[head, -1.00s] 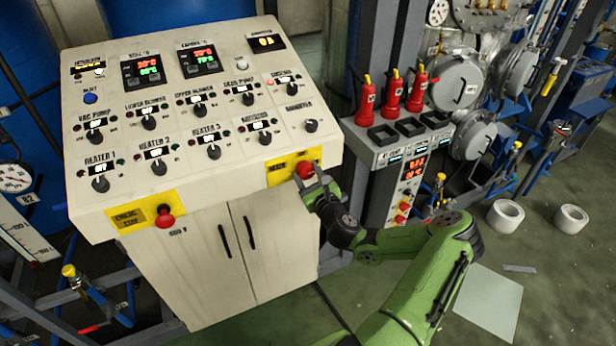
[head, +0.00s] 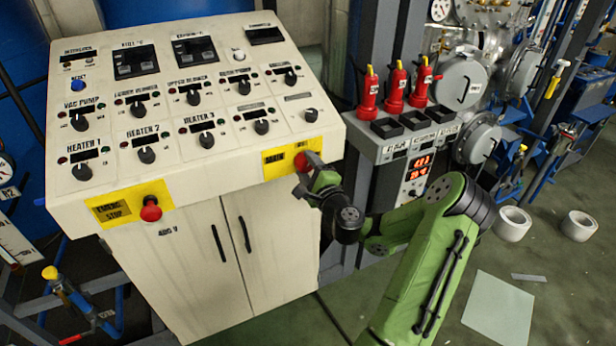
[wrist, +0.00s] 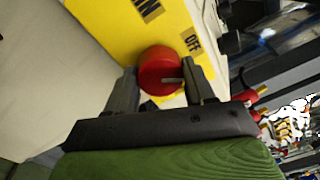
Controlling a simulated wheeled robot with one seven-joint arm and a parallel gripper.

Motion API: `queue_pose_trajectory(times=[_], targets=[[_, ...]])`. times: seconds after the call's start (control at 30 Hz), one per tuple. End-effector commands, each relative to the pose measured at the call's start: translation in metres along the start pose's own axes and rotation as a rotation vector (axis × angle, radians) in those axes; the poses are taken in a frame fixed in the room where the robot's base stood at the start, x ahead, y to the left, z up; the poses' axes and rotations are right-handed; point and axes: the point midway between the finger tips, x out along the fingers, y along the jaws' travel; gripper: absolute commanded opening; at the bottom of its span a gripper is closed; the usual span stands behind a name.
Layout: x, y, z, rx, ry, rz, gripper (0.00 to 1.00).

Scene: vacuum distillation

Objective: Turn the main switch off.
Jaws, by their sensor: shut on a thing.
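The main switch is a red round knob (head: 302,162) on a yellow plate (head: 275,161) at the right front of the beige control panel (head: 215,175). My gripper (head: 312,172) is shut on the knob, one finger on each side. The word OFF shows on the yellow plate (wrist: 130,35) near the knob. The panel's displays and indicator lamps are dark.
A red emergency stop button (head: 151,209) stands out at the panel's left front. White rolls (head: 513,223) lie on the floor at the right.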

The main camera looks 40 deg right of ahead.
Motion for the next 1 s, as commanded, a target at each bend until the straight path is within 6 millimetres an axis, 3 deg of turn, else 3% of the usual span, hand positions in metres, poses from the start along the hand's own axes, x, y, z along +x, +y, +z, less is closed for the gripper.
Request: queue_pose_trajectory(times=[0.5, 1.0], targets=[[0.0000, 0.0027, -0.0015, -0.433, -0.018, -0.005, 0.23], [0.0000, 0.0004, -0.0009, -0.584, -0.025, -0.004, 0.23]])
